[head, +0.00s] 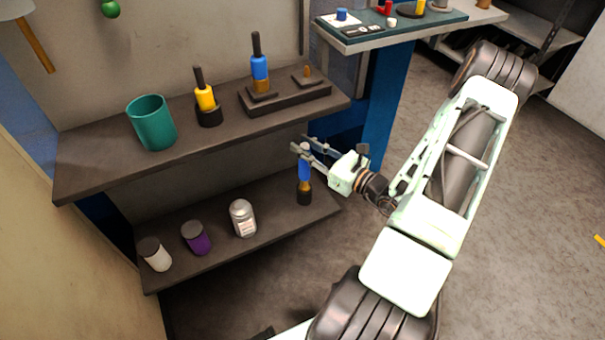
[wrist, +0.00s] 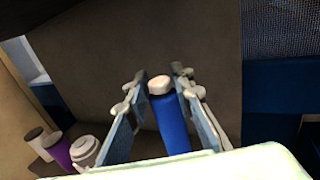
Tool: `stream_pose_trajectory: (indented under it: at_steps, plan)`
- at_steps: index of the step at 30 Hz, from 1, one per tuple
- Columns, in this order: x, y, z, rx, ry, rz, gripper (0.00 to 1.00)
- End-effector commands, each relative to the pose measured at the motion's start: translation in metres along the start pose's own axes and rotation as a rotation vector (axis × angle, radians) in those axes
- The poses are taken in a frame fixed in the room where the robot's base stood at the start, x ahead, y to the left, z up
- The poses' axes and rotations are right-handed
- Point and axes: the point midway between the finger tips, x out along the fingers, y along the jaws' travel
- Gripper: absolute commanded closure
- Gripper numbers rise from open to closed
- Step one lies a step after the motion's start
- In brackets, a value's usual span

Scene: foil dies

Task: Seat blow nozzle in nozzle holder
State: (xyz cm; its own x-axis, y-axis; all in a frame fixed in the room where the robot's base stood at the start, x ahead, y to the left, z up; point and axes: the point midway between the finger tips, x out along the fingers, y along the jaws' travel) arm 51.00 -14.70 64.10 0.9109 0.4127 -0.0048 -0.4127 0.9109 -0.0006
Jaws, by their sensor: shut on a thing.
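My gripper (head: 302,153) is at the right end of the lower shelf, shut on an upright blue nozzle (head: 304,172). The blue body with its pale top end also shows between the two fingers in the wrist view (wrist: 171,120). Below the blue part is a yellow band, then a small dark cup-like base (head: 304,198) on the lower shelf, which looks like the holder. The yellow part meets the dark base in the head view; I cannot tell how deep it sits. The lower end is hidden in the wrist view.
The upper shelf (head: 90,178) carries a teal cup (head: 153,122), a yellow bottle in a dark stand (head: 206,98), and a dark block (head: 290,97) with a blue tool. On the lower shelf stand a silver-lidded jar (head: 242,218), a purple jar (head: 196,238) and a white jar (head: 154,254).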

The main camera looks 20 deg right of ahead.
Motion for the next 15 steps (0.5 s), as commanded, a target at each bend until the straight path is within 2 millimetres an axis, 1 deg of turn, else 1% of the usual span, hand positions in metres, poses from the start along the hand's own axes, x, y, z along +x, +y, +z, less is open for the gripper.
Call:
stream_pose_trajectory:
  at_steps: [1, 7, 12, 15]
  plan:
    - [0.000, 0.001, -0.011, 0.001, -0.002, 0.001, 1.00]
    - [0.001, 0.000, -0.025, -0.001, -0.002, 0.001, 1.00]
    - [0.000, 0.001, -0.050, 0.001, -0.001, 0.001, 1.00]
    - [0.000, 0.000, -0.057, -0.001, -0.001, 0.001, 1.00]
